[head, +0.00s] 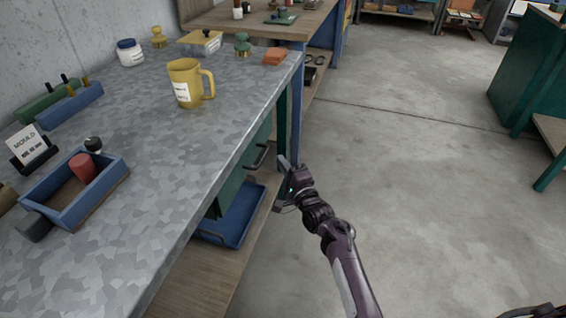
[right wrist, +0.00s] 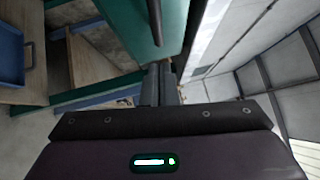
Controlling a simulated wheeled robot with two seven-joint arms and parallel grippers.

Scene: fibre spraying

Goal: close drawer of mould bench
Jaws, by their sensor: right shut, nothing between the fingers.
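The mould bench (head: 190,150) has a grey mottled top along the left of the head view. Its green drawer (head: 238,180) shows below the top's edge, with a dark bar handle (head: 261,156). The bench top hides much of the drawer, so I cannot tell how far out it stands. My right gripper (head: 287,180) is beside the drawer, to the right of the handle, shut and empty. In the right wrist view, its closed fingers (right wrist: 160,84) are close to the green drawer front (right wrist: 128,22) and below the dark handle (right wrist: 155,22); contact is unclear. My left gripper is out of view.
A blue tray (head: 240,218) lies on the wooden lower shelf (head: 205,280). A yellow mug (head: 185,82), a blue open box (head: 100,200) and a MOULD sign (head: 30,147) stand on the bench top. Concrete floor (head: 420,180) to the right is clear.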

